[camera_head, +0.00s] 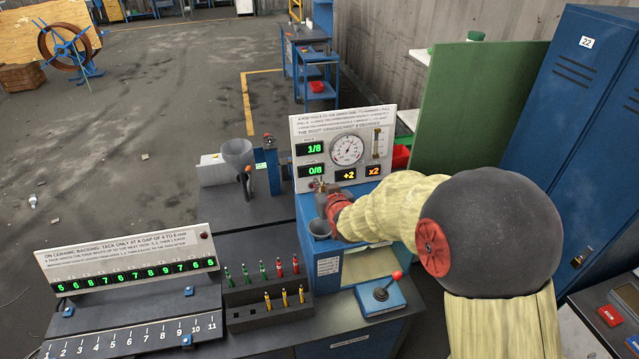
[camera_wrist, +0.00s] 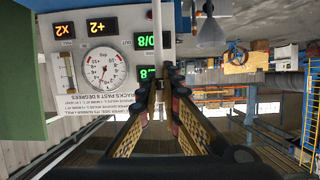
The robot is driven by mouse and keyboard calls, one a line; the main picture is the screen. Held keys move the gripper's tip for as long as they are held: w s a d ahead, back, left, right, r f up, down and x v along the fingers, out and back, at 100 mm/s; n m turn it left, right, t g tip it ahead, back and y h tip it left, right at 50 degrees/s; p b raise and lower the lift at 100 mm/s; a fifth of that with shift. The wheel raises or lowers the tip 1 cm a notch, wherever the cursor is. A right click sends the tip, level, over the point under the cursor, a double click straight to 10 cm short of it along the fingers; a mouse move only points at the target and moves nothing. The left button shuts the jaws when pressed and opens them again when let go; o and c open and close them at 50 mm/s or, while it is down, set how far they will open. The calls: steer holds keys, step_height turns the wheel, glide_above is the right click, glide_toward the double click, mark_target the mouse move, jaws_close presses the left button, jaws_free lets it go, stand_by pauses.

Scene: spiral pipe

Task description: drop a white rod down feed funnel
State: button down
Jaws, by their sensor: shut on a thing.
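My gripper (camera_head: 322,192) is above the blue machine, in front of the gauge panel. In the wrist view, my gripper (camera_wrist: 168,78) is shut on a thin white rod (camera_wrist: 157,28), which shows at the fingertips and runs to the picture's top edge. In the head view I cannot make out the rod clearly. A grey funnel (camera_head: 238,153) stands at the back of the dark bench, left of my gripper and apart from it. It also shows in the wrist view (camera_wrist: 210,35), right of the rod. A grey cup-like opening (camera_head: 320,228) sits on the blue machine, just below my gripper.
The gauge panel (camera_head: 345,148) stands close behind my gripper. A rack (camera_head: 270,300) with several coloured pens, a joystick box (camera_head: 381,296) and a numbered board (camera_head: 130,262) are at the front. The dark bench between rack and funnel is mostly clear.

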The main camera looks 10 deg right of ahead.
step_height(320, 180, down, 3)
steer(key=shift+f, duration=0.2)
step_height(320, 180, down, 5)
steer(key=b, duration=0.5)
steer(key=shift+b, duration=0.3)
